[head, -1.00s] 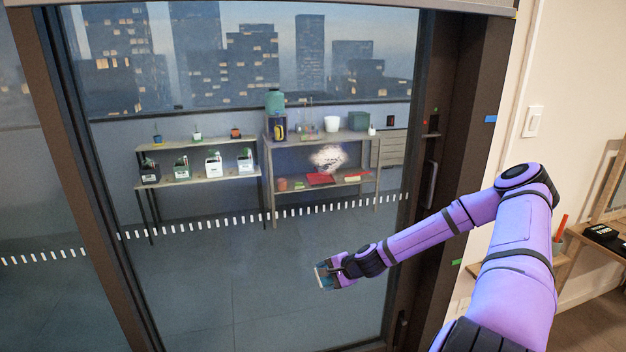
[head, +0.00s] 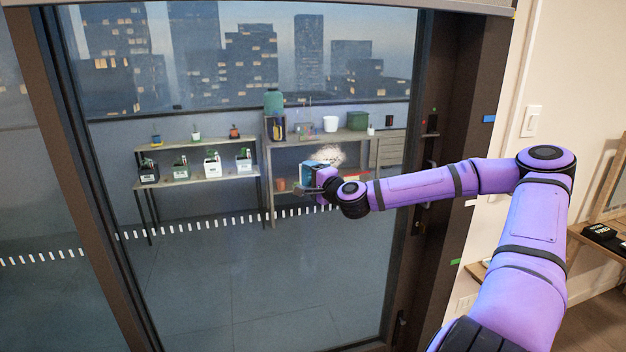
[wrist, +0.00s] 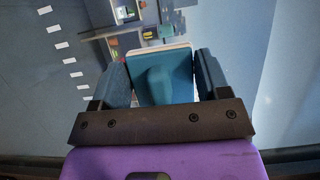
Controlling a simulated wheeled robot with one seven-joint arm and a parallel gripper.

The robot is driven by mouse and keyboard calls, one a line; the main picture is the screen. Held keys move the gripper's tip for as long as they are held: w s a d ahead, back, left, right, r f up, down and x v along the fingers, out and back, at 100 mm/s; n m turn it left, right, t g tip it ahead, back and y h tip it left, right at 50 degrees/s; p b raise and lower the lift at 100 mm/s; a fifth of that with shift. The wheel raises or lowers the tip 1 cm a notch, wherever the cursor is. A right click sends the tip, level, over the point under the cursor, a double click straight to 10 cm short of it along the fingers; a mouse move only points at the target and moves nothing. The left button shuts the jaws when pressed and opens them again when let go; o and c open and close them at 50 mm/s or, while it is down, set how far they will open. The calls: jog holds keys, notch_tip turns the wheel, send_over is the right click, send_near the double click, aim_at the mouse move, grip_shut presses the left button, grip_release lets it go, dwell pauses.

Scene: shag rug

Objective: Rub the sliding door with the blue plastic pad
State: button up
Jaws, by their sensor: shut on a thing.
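The sliding door (head: 230,270) is a large glass pane in a dark frame and fills the left and middle of the head view. A whitish smudge (head: 329,154) shows on the glass just above my gripper. My gripper (head: 312,180) is in front of the pane and shut on the blue plastic pad (head: 307,173). In the wrist view the blue pad (wrist: 165,77) sits between the two fingers, with a pale layer along its far edge. I cannot tell whether the pad touches the glass. My gripper and the pad hide part of the shelf behind.
Behind the glass stand shelves (head: 200,180) with pots and boxes. A row of white dashes (head: 180,230) crosses the pane. The dark door frame (head: 470,130) and a wall with a light switch (head: 531,121) are at the right. A wooden table (head: 585,240) stands at far right.

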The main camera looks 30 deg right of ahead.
jog(key=shift+w+d, duration=0.25)
jog(key=shift+w, duration=0.6)
jog(key=shift+w+d, duration=0.25)
jog(key=shift+w, duration=0.65)
jog(key=shift+w+d, duration=0.25)
jog(key=shift+w, duration=0.6)
jog(key=shift+w+d, duration=0.25)
jog(key=shift+w, duration=0.6)
jog(key=shift+s+d, duration=0.65)
jog(key=shift+d, duration=1.7)
jog(key=shift+s+d, duration=0.7)
jog(key=shift+d, duration=1.6)
jog(key=shift+s+d, duration=0.65)
jog(key=shift+d, duration=1.7)
send_near(297, 164)
jog(key=shift+w+d+f, duration=0.1)
jog(key=shift+w+d, duration=0.4)
jog(key=shift+w, duration=0.35)
jog(key=shift+w+d+f, duration=0.1)
jog(key=shift+w+d, duration=0.35)
jog(key=shift+w, duration=0.4)
jog(key=shift+w+d, duration=0.5)
jog(key=shift+w, duration=0.4)
jog(key=shift+w+a+r, duration=0.1)
jog(key=shift+w+a, duration=0.2)
jog(key=shift+a, duration=0.55)
jog(key=shift+w+a+r, duration=0.1)
jog(key=shift+w+a, duration=0.2)
jog(key=shift+a, duration=0.55)
